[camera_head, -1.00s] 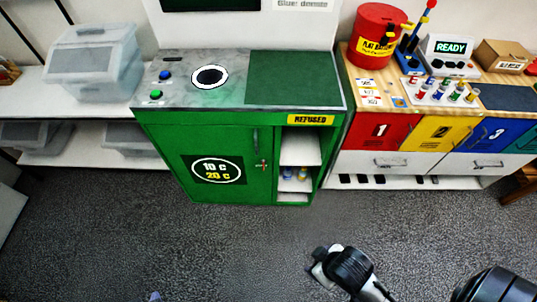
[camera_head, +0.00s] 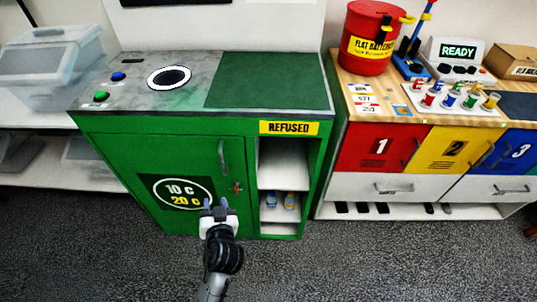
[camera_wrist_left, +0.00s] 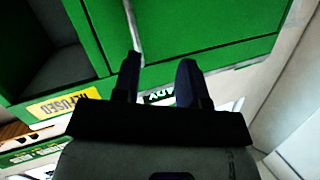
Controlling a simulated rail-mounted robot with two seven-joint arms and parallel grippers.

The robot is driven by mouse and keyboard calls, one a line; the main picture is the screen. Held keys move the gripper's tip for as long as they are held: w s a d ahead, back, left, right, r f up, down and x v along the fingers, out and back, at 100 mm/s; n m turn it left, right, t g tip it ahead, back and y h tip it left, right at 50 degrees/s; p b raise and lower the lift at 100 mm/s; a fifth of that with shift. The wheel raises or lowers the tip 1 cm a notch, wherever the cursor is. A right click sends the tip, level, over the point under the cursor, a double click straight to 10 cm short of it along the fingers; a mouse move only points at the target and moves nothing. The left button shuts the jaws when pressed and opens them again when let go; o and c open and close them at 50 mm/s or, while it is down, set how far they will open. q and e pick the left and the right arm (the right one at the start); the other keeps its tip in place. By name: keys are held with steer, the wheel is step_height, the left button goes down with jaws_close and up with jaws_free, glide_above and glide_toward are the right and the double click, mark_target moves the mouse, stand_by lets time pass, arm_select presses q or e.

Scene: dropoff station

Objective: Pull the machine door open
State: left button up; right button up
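The machine door (camera_head: 150,160) is the green front panel of the green machine, and it looks shut. It carries a black "10 c 20 c" label, an upright handle (camera_head: 222,155) near its right edge and a red key (camera_head: 236,187) just right of and below the handle. My left gripper (camera_head: 216,204) is in front of the door's lower right part, below the handle and apart from it. Its two fingers are spread with nothing seen held. In the left wrist view, the fingers (camera_wrist_left: 159,75) point toward green panels; the handle cannot be made out there. My right gripper is not in view.
Right of the door are open shelves (camera_head: 283,205) with small bottles, under a "REFUSED" sign (camera_head: 289,128). Red, yellow and blue cabinets (camera_head: 382,148) stand further right. A clear bin (camera_head: 55,75) sits on the left shelf. Grey floor in front is free.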

mark_target(222, 161)
arm_select(q)
steer(key=w+r+t+b, duration=0.1)
steer(key=w, duration=0.4)
steer(key=w+r+n+t+h+b, duration=0.1)
steer(key=w, duration=0.4)
steer(key=w+t+b, duration=0.1)
steer(key=w, duration=0.3)
steer(key=shift+w+a+r+n, duration=0.4)
jaws_close()
stand_by(0.4)
